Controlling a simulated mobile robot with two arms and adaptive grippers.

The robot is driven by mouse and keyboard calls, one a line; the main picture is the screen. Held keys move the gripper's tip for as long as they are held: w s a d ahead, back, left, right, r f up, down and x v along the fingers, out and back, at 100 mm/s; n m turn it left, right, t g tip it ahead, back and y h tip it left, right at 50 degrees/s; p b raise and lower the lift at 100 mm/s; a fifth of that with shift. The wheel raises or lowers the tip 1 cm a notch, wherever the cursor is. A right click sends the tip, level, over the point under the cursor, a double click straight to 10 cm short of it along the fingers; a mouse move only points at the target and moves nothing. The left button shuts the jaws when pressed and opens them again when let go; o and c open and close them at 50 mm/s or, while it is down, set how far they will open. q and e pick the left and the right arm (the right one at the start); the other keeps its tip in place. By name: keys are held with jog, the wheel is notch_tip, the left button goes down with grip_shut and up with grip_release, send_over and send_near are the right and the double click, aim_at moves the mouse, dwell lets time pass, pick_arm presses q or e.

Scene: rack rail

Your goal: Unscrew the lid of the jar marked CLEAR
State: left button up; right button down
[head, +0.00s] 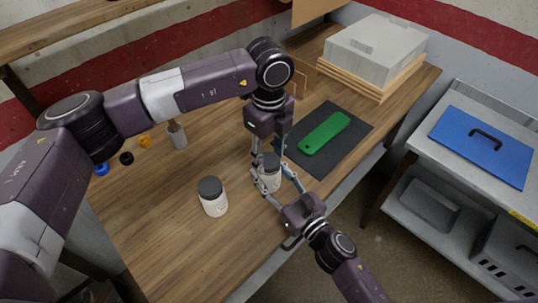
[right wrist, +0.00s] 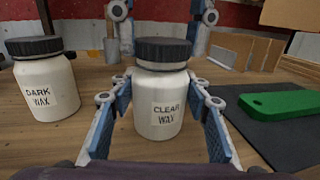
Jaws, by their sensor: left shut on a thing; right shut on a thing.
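The jar marked CLEAR WAX (right wrist: 158,104) is white with a black ribbed lid (right wrist: 163,52) and stands upright on the table; it also shows in the head view (head: 271,181). My right gripper (head: 268,186) comes in from the front right, its blue-padded fingers on both sides of the jar's body, shut on it. My left gripper (head: 267,158) reaches down from above and is shut on the lid. In the right wrist view its fingers rise on both sides behind the lid. Part of the jar is hidden by the fingers in the head view.
A second white jar with a black lid, marked DARK WAX (right wrist: 47,88), stands to the left (head: 213,197). A green piece (head: 325,133) lies on a dark mat (head: 345,152).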

aim_at(269, 160)
pick_arm(q)
jog(key=shift+r, duration=0.15)
jog(key=shift+r, duration=1)
jog(key=shift+r, duration=2)
pick_arm(e)
jog(key=c, duration=1)
grip_release()
